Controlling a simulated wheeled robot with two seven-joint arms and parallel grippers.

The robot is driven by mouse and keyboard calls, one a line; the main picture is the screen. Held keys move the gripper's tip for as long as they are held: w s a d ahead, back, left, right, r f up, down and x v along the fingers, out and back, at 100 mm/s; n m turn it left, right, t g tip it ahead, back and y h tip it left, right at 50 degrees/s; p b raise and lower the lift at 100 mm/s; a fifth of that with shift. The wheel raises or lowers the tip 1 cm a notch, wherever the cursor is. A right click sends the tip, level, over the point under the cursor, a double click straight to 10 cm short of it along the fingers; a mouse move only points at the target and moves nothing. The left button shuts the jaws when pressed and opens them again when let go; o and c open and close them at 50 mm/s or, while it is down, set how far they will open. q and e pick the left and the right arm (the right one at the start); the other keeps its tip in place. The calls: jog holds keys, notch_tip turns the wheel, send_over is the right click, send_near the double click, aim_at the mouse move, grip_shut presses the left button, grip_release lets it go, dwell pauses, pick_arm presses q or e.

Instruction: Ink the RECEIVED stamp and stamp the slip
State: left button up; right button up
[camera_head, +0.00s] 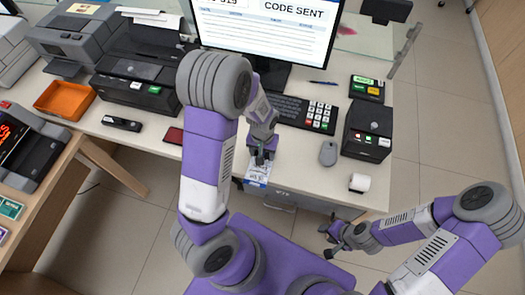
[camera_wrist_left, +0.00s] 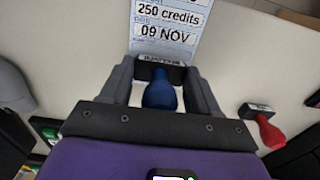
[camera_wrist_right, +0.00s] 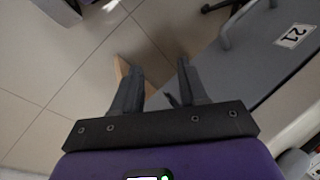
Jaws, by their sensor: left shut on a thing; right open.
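In the left wrist view, a stamp with a blue handle (camera_wrist_left: 160,94) and a dark block sits between the fingers of my left gripper (camera_wrist_left: 162,82). Its label is too small to read for sure. The block is at the lower edge of the printed slip (camera_wrist_left: 165,30), which reads "250 credits" and "09 NOV"; I cannot tell whether it touches the paper. In the head view my left gripper (camera_head: 262,156) is over the slip (camera_head: 257,175) near the counter's front edge. My right gripper (camera_head: 338,240) is open and empty, in front of the counter; its fingers (camera_wrist_right: 158,88) show in its wrist view.
A black printer (camera_head: 135,84) and orange tray (camera_head: 66,100) are left. A grey drawer front (camera_wrist_right: 260,55) is beside my right gripper.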

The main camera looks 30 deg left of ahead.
pick_arm(q)
jog(key=shift+f+b, duration=0.4)
jog(key=shift+f, duration=0.2)
dwell(1.7)
notch_tip(320, 180, up, 7)
jog(key=p, duration=0.6)
jog(key=shift+r, duration=0.1)
dwell(0.8)
